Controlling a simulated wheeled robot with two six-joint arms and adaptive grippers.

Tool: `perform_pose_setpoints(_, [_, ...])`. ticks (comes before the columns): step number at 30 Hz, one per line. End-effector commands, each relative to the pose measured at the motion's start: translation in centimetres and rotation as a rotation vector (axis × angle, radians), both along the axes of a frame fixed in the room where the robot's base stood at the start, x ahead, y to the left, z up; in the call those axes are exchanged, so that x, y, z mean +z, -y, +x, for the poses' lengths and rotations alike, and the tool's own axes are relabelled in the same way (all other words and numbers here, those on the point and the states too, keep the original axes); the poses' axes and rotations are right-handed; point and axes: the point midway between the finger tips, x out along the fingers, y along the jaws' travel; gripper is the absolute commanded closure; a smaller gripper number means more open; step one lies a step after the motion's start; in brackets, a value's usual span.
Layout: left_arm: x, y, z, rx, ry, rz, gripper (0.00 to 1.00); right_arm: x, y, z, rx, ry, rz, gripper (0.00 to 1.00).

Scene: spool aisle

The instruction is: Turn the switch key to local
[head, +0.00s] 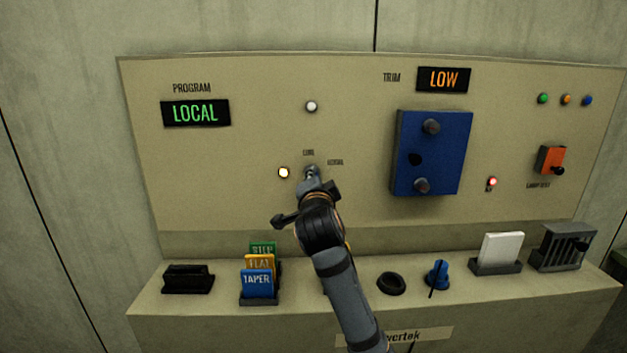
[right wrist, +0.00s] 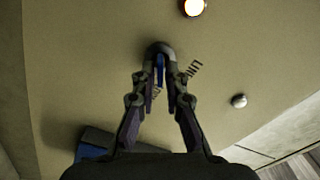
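The switch key (right wrist: 160,70) is a thin blue piece standing in a dark round collar (right wrist: 160,48) on the panel. My right gripper (right wrist: 161,78) has its fingers close on both sides of the key and appears to grip it. In the head view my right gripper (head: 311,178) covers most of the switch, so the key's angle there is hidden. Two small labels (head: 308,153) near the switch are too small to read surely. The program display (head: 195,113) reads LOCAL in green. My left gripper is not in view.
A lit lamp (head: 283,172) is left of the switch, and an unlit white one (head: 311,106) is above it. A blue box (head: 432,152) protrudes at right, below the LOW display (head: 443,79). The ledge below holds colored cards (head: 257,283) and a blue knob (head: 437,275).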

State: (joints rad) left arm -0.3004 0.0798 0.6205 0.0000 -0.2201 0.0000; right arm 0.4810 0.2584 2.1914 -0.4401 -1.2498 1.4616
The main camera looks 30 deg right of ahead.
Motion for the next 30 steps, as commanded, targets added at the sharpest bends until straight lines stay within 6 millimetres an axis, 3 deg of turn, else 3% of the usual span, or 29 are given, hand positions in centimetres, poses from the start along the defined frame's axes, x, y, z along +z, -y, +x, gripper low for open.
perform_pose_setpoints(3, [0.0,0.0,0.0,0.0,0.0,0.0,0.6,0.0,0.0,0.0,0.0,0.0,0.0,0.72])
perform_pose_setpoints(12, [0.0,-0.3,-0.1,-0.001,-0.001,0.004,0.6,0.0,-0.2,-0.3,0.001,0.0,0.0,0.72])
perform_pose_setpoints(21, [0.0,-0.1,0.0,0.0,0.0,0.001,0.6,-0.1,-3.1,-4.7,0.004,0.0,0.007,0.72])
perform_pose_setpoints(30, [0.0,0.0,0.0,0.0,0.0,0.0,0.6,0.0,-3.9,-6.4,0.0,-0.001,0.0,0.72])
